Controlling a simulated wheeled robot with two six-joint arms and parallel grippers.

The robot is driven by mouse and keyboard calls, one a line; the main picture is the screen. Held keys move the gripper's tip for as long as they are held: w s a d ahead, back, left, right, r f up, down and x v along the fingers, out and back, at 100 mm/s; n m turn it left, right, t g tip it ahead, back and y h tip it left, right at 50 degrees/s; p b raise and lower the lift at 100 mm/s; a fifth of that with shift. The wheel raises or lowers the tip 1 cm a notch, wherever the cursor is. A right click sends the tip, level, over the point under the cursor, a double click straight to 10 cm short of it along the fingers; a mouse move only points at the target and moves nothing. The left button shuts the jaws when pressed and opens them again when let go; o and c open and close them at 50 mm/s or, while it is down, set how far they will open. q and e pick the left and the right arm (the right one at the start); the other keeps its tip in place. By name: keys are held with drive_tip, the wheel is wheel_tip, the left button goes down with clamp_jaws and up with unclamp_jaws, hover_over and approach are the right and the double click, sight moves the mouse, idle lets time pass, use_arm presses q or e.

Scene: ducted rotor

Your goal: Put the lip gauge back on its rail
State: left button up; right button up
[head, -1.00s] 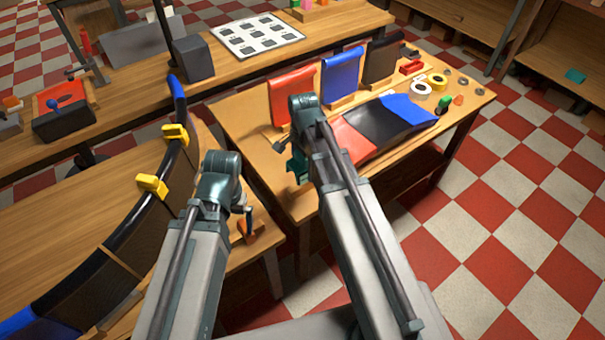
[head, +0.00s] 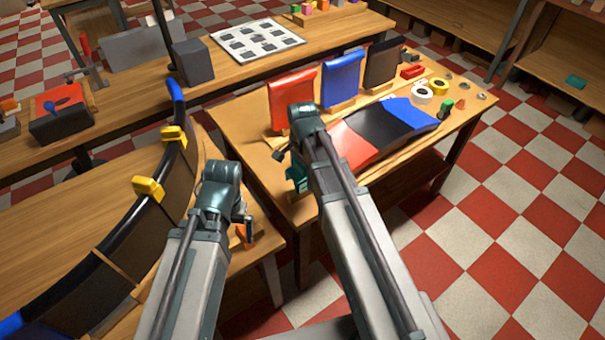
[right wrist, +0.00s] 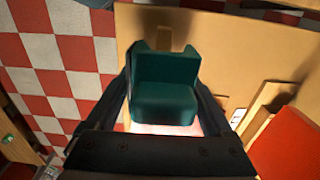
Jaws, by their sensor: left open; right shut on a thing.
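The lip gauge looks to be the dark green block (right wrist: 165,104) between my right fingers. It has a raised back and a step, and shows as a small green patch in the head view (head: 296,173). My right gripper (right wrist: 164,78) is shut on it, over the left edge of the right-hand table (head: 240,118). Whether it touches the table I cannot tell. My left gripper (head: 241,210) is open beside the curved duct wall, near a small orange piece (head: 247,232). I cannot make out the rail for certain.
The black duct wall (head: 118,232) with yellow clamps (head: 148,188) curves along the left bench. Red (head: 292,100), blue (head: 342,76) and black panels stand on the right table. A red, black and blue curved piece (head: 385,132) and tape rolls lie there too.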

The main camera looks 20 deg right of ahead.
use_arm(q)
drive_tip(key=shift+f+b, duration=3.2)
drive_tip(key=shift+f, duration=0.3)
use_arm(e)
drive_tip(key=shift+f, duration=3.5)
use_arm(q)
drive_tip(key=shift+f, duration=0.25)
use_arm(e)
drive_tip(key=shift+f, duration=0.3)
drive_tip(key=o, duration=1.2)
use_arm(q)
drive_tip(key=shift+r, duration=0.15)
use_arm(e)
drive_tip(key=shift+o, duration=0.2)
drive_tip(key=shift+r, duration=0.15)
wheel_tip(320, 180, up, 14)
drive_tip(key=p, duration=1.3)
use_arm(q)
wheel_tip(320, 180, up, 14)
drive_tip(key=shift+f, duration=0.25)
use_arm(e)
drive_tip(key=shift+f, duration=0.2)
use_arm(q)
drive_tip(key=shift+f, duration=0.15)
use_arm(e)
drive_tip(key=shift+f, duration=0.15)
